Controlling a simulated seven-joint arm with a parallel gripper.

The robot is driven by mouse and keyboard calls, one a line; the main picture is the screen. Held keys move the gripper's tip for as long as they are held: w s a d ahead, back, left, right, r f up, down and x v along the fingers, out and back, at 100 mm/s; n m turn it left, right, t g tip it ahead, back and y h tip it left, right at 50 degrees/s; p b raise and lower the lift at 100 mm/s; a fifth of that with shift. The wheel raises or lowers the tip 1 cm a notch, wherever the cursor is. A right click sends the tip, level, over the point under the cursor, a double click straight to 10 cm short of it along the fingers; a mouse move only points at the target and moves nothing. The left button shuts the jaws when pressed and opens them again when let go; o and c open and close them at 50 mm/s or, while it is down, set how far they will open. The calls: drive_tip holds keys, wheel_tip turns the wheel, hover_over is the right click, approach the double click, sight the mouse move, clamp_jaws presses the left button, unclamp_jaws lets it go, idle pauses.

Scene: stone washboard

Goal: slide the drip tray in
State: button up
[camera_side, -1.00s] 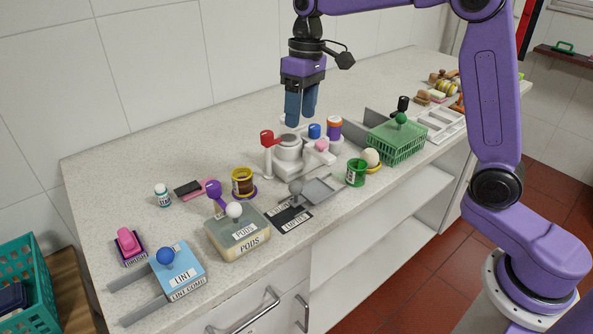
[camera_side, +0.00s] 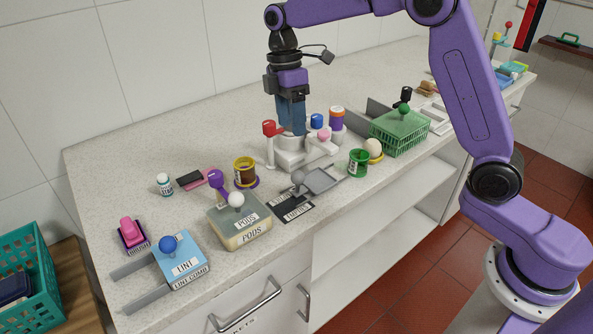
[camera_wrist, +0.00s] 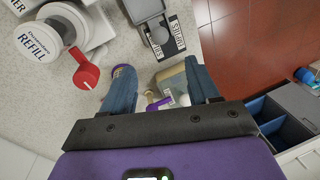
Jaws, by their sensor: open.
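A grey tray (camera_side: 322,181), which looks like the drip tray, lies on the counter in front of the white dispenser stand (camera_side: 290,160). A grey round knob (camera_side: 298,177) stands at its near-left end, beside a black labelled plate (camera_side: 294,206). The tray also shows at the top of the wrist view (camera_wrist: 144,9), with its knob (camera_wrist: 158,36) below it. My gripper (camera_side: 292,130) points down, empty, and overlaps the stand in the side view. In the wrist view its two blue fingers (camera_wrist: 160,90) are apart, with the tray beyond them. Contact with the stand cannot be told.
A red-topped lever (camera_side: 269,130) rises at the stand's left. A green cup (camera_side: 358,162) and an egg-like ball (camera_side: 373,148) stand right of the tray. A PODS box (camera_side: 240,225) and brown jar (camera_side: 245,172) are to the left. The counter's front edge is close.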

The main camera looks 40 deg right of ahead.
drive_tip(key=f, duration=0.4)
drive_tip(key=s+f, duration=0.1)
drive_tip(key=f, duration=0.3)
drive_tip(key=s+f, duration=0.1)
drive_tip(key=f, duration=0.3)
drive_tip(key=shift+s+a+f, duration=0.25)
drive_tip(key=shift+f, duration=0.15)
drive_tip(key=shift+c, duration=0.2)
clamp_jaws()
drive_tip(key=shift+d, duration=0.15)
